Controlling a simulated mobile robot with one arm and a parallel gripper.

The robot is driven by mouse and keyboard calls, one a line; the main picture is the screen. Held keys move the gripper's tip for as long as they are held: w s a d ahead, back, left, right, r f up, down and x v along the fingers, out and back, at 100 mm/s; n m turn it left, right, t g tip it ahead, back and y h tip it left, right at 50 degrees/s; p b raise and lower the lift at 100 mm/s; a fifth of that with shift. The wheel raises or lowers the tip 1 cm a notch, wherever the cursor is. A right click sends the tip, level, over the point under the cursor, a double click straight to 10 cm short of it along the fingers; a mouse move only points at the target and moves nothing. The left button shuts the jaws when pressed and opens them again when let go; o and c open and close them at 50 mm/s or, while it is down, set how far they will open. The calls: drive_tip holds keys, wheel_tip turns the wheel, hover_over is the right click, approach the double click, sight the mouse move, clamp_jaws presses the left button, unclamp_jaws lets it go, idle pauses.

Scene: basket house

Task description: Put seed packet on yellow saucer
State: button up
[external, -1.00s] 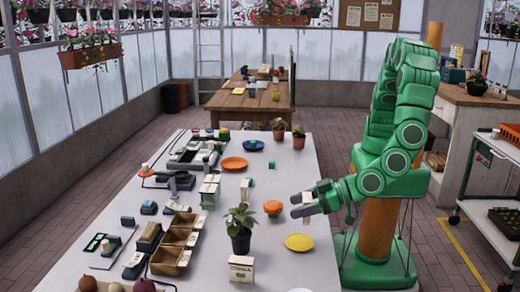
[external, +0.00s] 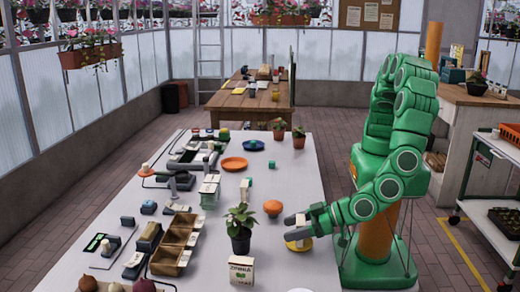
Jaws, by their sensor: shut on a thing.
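My gripper (external: 300,224) is shut on a small pale packet, the seed packet (external: 301,219), which stands upright between the fingers. The gripper and packet are just above the yellow saucer (external: 297,246) at the right edge of the white table. The fingers hide part of the saucer. I cannot tell whether the packet's lower end touches it.
An orange mushroom-shaped thing (external: 272,208) is close left of the gripper. A potted plant (external: 240,228) and a white printed box (external: 241,271) stand further left and nearer the front.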

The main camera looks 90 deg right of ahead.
drive_tip(key=shift+f, duration=0.1)
drive_tip(key=o, duration=1)
drive_tip(key=shift+r, duration=0.2)
drive_tip(key=shift+v, duration=6)
drive_tip(key=shift+f, duration=0.1)
